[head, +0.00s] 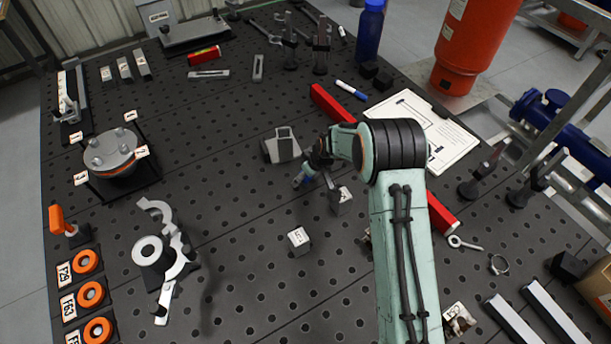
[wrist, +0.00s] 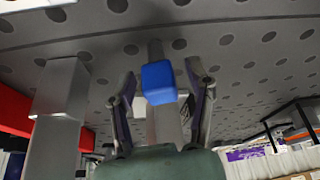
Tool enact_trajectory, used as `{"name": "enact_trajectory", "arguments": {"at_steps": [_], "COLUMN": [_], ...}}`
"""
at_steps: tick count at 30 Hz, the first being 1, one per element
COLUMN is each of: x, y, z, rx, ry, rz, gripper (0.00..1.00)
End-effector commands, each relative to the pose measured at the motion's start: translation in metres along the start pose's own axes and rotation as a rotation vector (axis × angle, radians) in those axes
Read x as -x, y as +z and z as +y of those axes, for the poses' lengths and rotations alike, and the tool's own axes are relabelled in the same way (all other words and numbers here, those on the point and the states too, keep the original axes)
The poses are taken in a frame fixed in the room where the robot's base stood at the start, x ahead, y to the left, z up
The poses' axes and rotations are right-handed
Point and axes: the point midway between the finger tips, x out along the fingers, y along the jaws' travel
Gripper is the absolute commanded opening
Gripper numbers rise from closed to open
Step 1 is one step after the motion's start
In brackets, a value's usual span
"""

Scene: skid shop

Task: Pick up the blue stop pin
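The blue stop pin shows in the wrist view as a blue squared head (wrist: 158,82) on a grey metal shank. Its head sits between the two fingers of my gripper (wrist: 160,72), with a narrow gap visible on each side. The fingers are spread and do not appear to touch it. In the head view my gripper (head: 304,181) is low over the middle of the table, and a small patch of blue shows beside its fingers. My arm and fingers hide most of the pin there.
A grey angled block (head: 281,148) stands close behind my gripper. A labelled block (head: 341,202) is close to its right, and another labelled block (head: 299,240) is in front. A red bar (head: 333,103) and a clipboard (head: 432,130) lie farther right.

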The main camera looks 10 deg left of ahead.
Motion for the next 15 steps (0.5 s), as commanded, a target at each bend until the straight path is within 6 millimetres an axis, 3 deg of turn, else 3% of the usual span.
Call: {"name": "enact_trajectory", "arguments": {"at_steps": [1, 4, 15], "x": [0.0001, 0.0002, 0.0016], "y": [0.0001, 0.0002, -0.0002], "z": [0.0000, 0.0000, 0.0000], "rx": [0.000, 0.000, 0.000], "ry": [0.000, 0.000, 0.000], "rz": [0.000, 0.000, -0.001], "gripper": [0.30, 0.00, 0.00]}}
